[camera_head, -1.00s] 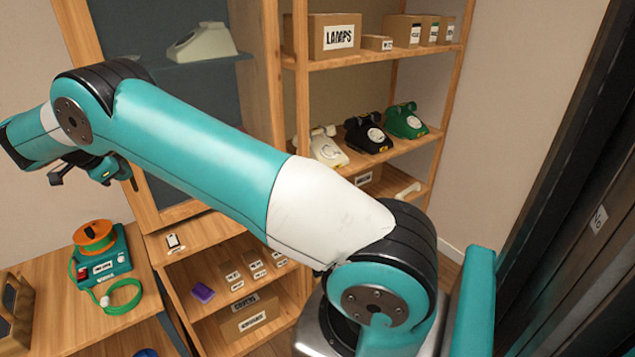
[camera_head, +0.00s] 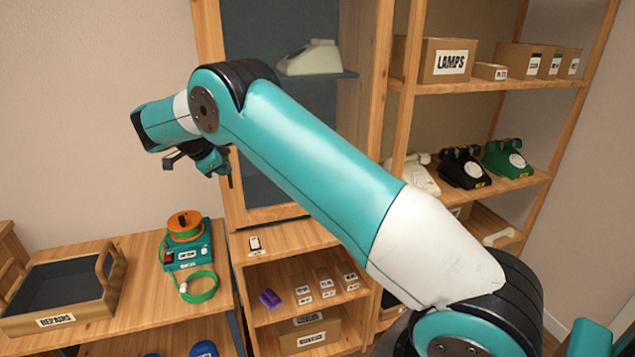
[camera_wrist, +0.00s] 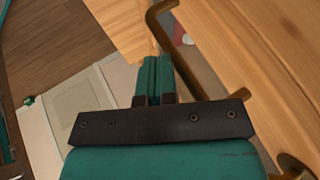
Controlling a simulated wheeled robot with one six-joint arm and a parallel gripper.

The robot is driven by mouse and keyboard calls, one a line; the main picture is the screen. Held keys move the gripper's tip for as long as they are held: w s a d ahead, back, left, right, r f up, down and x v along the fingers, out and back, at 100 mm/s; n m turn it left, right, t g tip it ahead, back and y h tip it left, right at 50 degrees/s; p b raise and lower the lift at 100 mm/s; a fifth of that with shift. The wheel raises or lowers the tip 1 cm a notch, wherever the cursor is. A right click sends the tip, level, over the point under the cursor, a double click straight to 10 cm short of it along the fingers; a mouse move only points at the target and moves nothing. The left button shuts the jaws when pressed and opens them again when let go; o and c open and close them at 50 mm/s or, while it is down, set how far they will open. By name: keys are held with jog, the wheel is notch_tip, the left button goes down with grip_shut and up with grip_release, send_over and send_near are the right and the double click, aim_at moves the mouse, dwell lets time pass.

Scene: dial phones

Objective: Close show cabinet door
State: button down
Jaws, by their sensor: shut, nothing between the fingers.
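The show cabinet (camera_head: 352,120) stands mid-picture in the head view, with a wooden frame and a pale phone (camera_head: 310,58) on an inner shelf. Its door frame (camera_head: 212,50) shows at the left, partly covered by my arm; I cannot tell how far it stands open. My gripper (camera_head: 229,178) is in front of the door's lower left part, pointing down. In the wrist view my gripper's fingers (camera_wrist: 158,72) are shut and empty. A bent brass handle (camera_wrist: 188,60) runs just right of them, beside wood (camera_wrist: 255,45). I cannot tell whether they touch.
A bench at left holds a repairs tray (camera_head: 60,322) and a teal device with an orange reel (camera_head: 186,245). Small boxes and a purple item (camera_head: 270,298) sit below the cabinet. Open shelves at right hold phones (camera_head: 465,168) and a lamps box (camera_head: 447,63).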

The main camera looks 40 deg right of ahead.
jog(key=s+a+r+n+t+y, duration=0.1)
jog(key=s+a+r+n+y, duration=0.2)
jog(key=s+a+r+n, duration=0.8)
jog(key=s+a+n+g+y, duration=0.1)
jog(key=s+a+n+y, duration=0.1)
jog(key=s+n, duration=0.4)
jog(key=s+a+f+n+g+y, duration=0.1)
jog(key=s+a+n+y, duration=0.2)
jog(key=s, duration=1.4)
jog(key=s+a+f+n+g+y, duration=0.1)
jog(key=s+a+n+y, duration=0.2)
jog(key=s+n, duration=0.7)
jog(key=shift+s+a+f+g, duration=0.15)
jog(key=shift+s+a+g, duration=0.25)
jog(key=shift+s, duration=0.5)
jog(key=shift+a, duration=0.1)
